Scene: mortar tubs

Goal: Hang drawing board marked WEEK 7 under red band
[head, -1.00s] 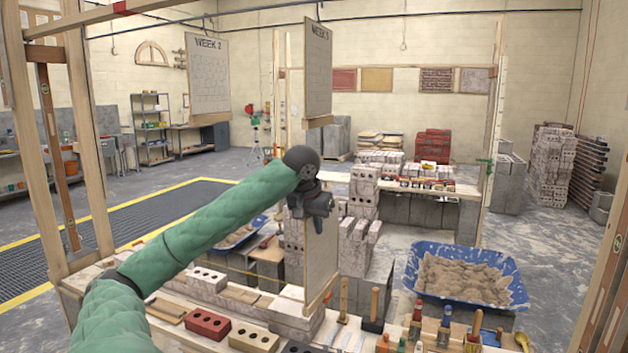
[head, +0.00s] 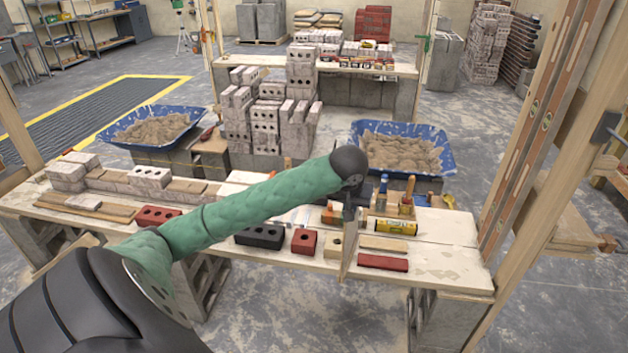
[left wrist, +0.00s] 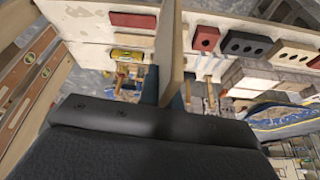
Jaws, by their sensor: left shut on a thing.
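My left gripper (head: 352,198) is shut on a drawing board (head: 348,246), which hangs down from it nearly edge-on in front of the workbench. In the left wrist view the board (left wrist: 168,40) runs up between the two fingers (left wrist: 164,88) as a narrow pale strip. Its marking cannot be read from here. No red band and no hanging boards show in the current views. My right gripper is out of view.
The workbench (head: 450,258) carries bricks, brushes and a yellow level-like tube (head: 396,227). Wooden posts with levels (head: 530,140) stand at the right. Blue mortar tubs (head: 365,128) (head: 190,112) stand behind the bench.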

